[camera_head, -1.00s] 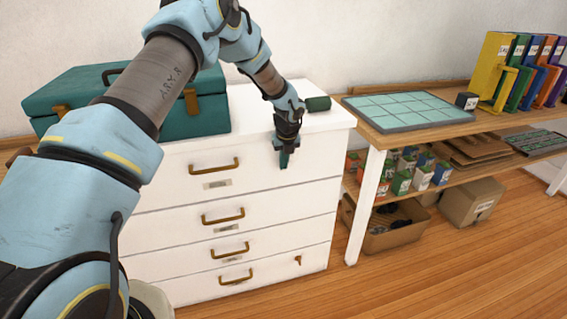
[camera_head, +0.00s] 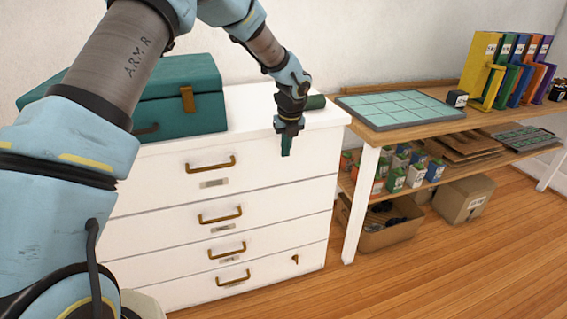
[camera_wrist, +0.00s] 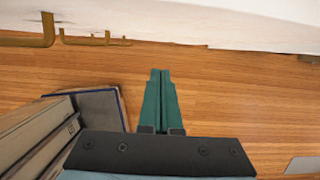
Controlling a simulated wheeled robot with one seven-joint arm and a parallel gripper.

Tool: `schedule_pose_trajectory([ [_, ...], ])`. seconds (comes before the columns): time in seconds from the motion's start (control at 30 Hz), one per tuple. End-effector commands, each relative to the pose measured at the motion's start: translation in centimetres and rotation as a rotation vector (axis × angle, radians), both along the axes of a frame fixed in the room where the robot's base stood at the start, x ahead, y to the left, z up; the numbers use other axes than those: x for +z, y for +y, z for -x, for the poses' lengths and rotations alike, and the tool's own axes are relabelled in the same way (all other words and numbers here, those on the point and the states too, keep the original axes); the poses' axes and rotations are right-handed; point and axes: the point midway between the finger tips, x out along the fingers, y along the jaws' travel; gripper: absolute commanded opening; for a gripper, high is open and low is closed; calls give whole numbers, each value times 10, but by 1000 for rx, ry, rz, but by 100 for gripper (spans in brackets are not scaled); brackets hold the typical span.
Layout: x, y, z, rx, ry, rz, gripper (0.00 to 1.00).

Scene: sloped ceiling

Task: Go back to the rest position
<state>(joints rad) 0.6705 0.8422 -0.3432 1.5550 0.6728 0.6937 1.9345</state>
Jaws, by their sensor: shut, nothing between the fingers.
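My gripper (camera_head: 287,148) hangs in front of the upper right part of the white drawer cabinet (camera_head: 262,205) in the head view, fingers pointing down. In the wrist view the two green fingers of my gripper (camera_wrist: 160,85) are together, with nothing between them, above the wooden floor (camera_wrist: 230,95). My arm reaches across the left and top of the head view. All the cabinet's drawers look shut.
A teal toolbox (camera_head: 180,100) and a dark green cylinder (camera_head: 316,102) are on the cabinet top. Boxes sit below. The floor at front right is clear.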

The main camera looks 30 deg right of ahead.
Motion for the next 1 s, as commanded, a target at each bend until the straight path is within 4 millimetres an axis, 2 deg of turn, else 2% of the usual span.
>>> schedule_pose_trajectory([
  [0.13,14,1,4,1,1,0,0],
  [0.37,20,2,5,5,2,0,0],
  [0.47,24,17,0,82,7,11,0],
  [0.57,35,56,-7,294,23,44,0],
  [0.67,49,118,-13,639,45,99,0],
  [0.7,55,145,-12,800,53,127,0],
  [0.77,63,185,-9,1046,64,169,0],
  [0.8,68,212,-5,1212,70,196,0],
  [0.87,75,251,4,1464,75,242,0],
  [1.0,87,334,36,2062,82,361,0],
])
